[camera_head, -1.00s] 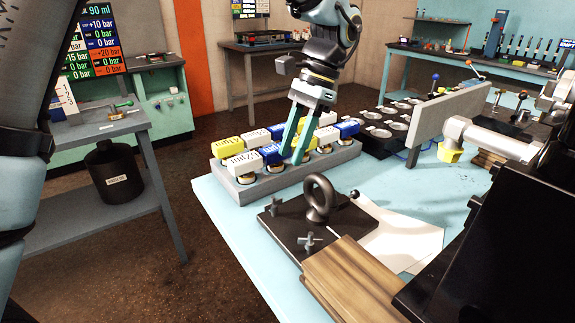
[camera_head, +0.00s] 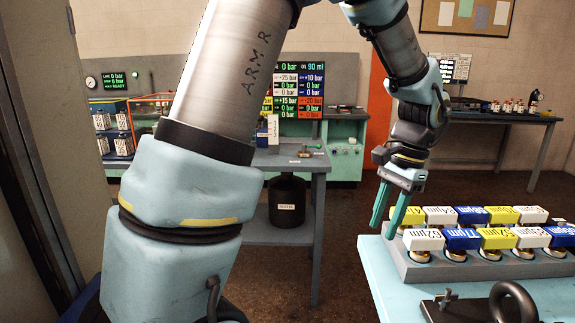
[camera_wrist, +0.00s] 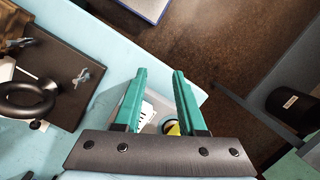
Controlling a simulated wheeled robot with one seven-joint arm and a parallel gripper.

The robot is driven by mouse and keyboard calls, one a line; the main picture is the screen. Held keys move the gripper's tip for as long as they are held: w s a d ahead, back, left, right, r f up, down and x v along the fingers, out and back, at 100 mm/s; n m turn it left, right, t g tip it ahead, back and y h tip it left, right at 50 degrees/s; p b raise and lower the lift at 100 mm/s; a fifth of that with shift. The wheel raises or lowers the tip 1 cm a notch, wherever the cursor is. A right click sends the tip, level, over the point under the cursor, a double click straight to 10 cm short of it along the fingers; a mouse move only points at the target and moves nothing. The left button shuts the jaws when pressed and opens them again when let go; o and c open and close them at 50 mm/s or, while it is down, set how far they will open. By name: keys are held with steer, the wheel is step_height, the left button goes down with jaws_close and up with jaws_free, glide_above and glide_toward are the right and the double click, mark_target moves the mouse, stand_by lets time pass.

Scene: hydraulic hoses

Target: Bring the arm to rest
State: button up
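My gripper (camera_head: 384,231) hangs with its green fingers pointing down, at the left end of the grey block rack (camera_head: 400,262) in the head view. The fingers stand apart with nothing between them, so it is open and empty. In the wrist view my gripper (camera_wrist: 160,72) shows both fingers with a clear gap. Part of a white block (camera_wrist: 146,112) and a bit of yellow show behind the fingers. My upper arm fills the left-centre of the head view and hides part of the room.
The rack on the light blue table (camera_head: 390,290) holds several white, yellow and blue labelled blocks. A black plate with a dark ring (camera_head: 512,300) lies nearer. A grey side table (camera_head: 290,160) with a black canister (camera_head: 287,205) below stands left. Open floor lies between.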

steer(key=a+f+n+t+h, duration=0.1)
steer(key=a+n, duration=0.4)
steer(key=a, duration=0.8)
steer(key=w+a+f+n+t+h, duration=0.1)
steer(key=a+f+n, duration=0.2)
steer(key=a, duration=1.1)
steer(key=n, duration=0.3)
steer(key=shift+w+n, duration=0.2)
steer(key=shift+n, duration=0.1)
